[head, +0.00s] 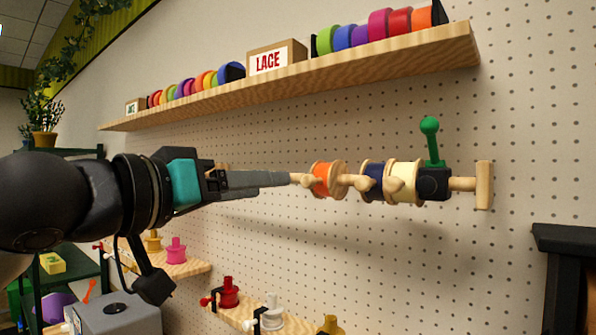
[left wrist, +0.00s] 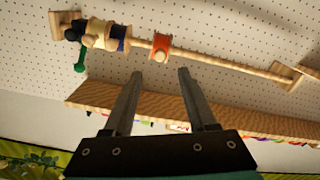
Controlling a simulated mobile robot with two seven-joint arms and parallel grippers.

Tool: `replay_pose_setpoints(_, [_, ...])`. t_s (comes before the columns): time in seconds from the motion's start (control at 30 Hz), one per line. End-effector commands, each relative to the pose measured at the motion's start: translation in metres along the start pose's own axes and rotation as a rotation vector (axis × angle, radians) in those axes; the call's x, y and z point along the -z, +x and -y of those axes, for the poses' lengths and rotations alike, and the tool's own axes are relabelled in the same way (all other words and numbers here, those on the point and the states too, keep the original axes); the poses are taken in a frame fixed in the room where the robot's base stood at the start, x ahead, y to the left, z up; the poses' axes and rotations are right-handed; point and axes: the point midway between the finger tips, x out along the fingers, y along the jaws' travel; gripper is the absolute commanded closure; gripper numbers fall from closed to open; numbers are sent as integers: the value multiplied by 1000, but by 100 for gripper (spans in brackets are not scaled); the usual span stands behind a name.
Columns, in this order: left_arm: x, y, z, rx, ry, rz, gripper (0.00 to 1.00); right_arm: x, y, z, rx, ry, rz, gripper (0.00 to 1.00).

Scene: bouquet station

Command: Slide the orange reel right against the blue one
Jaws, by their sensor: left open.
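The orange reel (head: 321,180) sits on a horizontal wooden rod on the pegboard wall. The blue reel (head: 373,181) is to its right, with bare rod between them. The blue reel is beside a cream reel (head: 403,182). My left gripper (head: 284,179) points right, its fingertips just left of the orange reel. In the left wrist view the fingers (left wrist: 160,75) are apart with nothing between them. There the orange reel (left wrist: 161,46) is beyond the gap between the tips, and the blue reel (left wrist: 118,39) is farther left. My right gripper is not in view.
A black clamp with a green handle (head: 431,140) is right of the cream reel, before the wooden end bracket (head: 484,186). A shelf (head: 300,86) with ribbon rolls and a LACE box runs above. Small pegged shelves with spools (head: 229,293) are below.

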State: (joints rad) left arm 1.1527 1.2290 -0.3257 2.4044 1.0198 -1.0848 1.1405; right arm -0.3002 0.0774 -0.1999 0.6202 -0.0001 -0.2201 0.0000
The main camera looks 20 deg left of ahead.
Motion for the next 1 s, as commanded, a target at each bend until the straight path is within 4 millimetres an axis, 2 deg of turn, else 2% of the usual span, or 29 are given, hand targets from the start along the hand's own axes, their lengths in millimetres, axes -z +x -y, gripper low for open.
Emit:
replay_pose_setpoints(0.3, [1,55,-1,-1,-2,1,43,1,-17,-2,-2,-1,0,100])
replay_pose_setpoints(0.5, [1,78,-1,-1,1,0,43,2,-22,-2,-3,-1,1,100])
replay_pose_setpoints(0.9, [0,84,0,0,2,0,43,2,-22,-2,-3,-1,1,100])
replay_pose_setpoints(1.0, [0,84,0,0,2,0,54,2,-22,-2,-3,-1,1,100])
